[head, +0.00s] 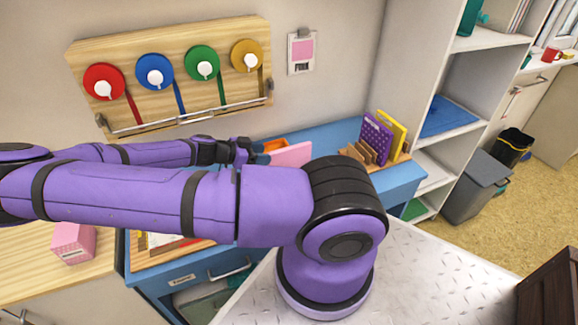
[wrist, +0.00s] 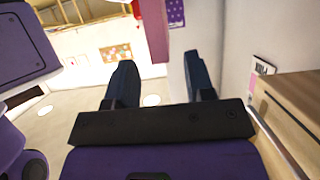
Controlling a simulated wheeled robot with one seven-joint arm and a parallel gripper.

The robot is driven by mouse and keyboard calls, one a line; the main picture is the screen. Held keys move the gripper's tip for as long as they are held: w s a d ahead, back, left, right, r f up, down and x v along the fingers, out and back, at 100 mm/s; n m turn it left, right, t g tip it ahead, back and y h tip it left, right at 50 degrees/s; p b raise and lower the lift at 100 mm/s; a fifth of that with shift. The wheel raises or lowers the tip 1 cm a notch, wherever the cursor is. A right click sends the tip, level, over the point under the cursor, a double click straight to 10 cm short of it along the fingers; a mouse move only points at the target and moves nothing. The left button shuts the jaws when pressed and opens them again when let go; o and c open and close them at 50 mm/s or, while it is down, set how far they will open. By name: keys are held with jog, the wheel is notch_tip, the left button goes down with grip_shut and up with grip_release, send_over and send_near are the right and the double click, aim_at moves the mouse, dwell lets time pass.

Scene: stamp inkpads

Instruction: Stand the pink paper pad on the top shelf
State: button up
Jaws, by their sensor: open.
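The pink paper pad (head: 291,155) stands upright on the blue cabinet top, its lower part hidden behind my arm in the head view. My gripper (head: 262,152) is just left of it, fingers toward it. In the wrist view my gripper (wrist: 160,65) is open and empty, and a pink slab, likely the pad (wrist: 155,32), shows ahead between the lines of the two fingers. I cannot tell whether a finger touches it. The white shelf unit's top visible shelf (head: 487,42) is at upper right, with a teal item and upright papers on it.
A wooden rack (head: 364,154) holding a purple pad (head: 375,138) and a yellow pad (head: 398,131) stands right of the pink pad. An orange item (head: 275,145) lies behind it. A wall board (head: 170,75) with coloured discs hangs behind. A grey bin (head: 474,187) stands beside the shelves.

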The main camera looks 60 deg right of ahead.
aim_at(276, 154)
jog(key=shift+x, duration=2.75)
grip_shut()
